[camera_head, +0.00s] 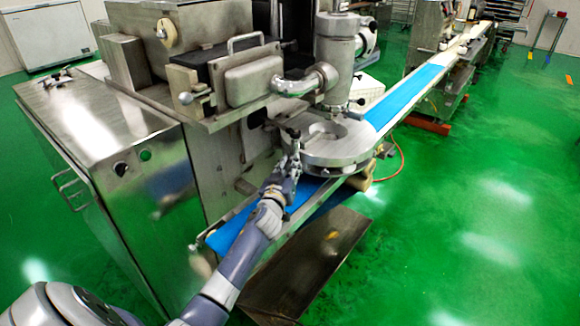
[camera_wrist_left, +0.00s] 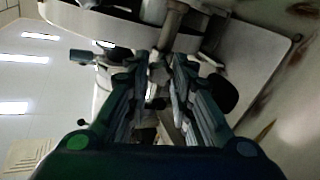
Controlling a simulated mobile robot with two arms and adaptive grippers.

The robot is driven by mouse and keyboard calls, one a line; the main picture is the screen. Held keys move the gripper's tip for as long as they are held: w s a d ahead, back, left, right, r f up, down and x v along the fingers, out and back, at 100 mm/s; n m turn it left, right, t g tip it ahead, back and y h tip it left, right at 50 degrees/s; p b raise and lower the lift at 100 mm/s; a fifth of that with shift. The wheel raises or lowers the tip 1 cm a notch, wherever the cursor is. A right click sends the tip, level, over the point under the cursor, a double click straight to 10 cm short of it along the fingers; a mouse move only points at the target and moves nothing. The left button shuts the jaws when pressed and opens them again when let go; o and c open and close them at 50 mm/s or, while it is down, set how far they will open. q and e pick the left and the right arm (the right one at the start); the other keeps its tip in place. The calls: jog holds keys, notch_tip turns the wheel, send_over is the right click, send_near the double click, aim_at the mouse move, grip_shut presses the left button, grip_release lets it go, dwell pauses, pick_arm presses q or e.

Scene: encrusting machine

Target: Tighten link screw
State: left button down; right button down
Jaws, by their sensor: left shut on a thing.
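My left gripper (camera_head: 291,155) is at the near left edge of the round steel housing of the encrusting machine, beside a small dark-handled part. In the left wrist view my left gripper (camera_wrist_left: 163,64) has its two fingers close together around a metal shaft, which I take to be the link screw (camera_wrist_left: 172,28). The fingers are shut on it. The gripped part of the screw is mostly hidden between the fingers, and its thread cannot be made out. My right gripper is in neither view.
The round steel housing (camera_head: 325,150) stands above a blue conveyor belt (camera_head: 405,95) that runs to the back right. A large steel cabinet (camera_head: 95,150) is at the left.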

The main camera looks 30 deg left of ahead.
pick_arm(q)
jog(key=shift+f+m+p, duration=0.1)
jog(key=shift+m+p, duration=1.5)
jog(key=shift+m, duration=15.8)
jog(key=c, duration=1.4)
grip_release()
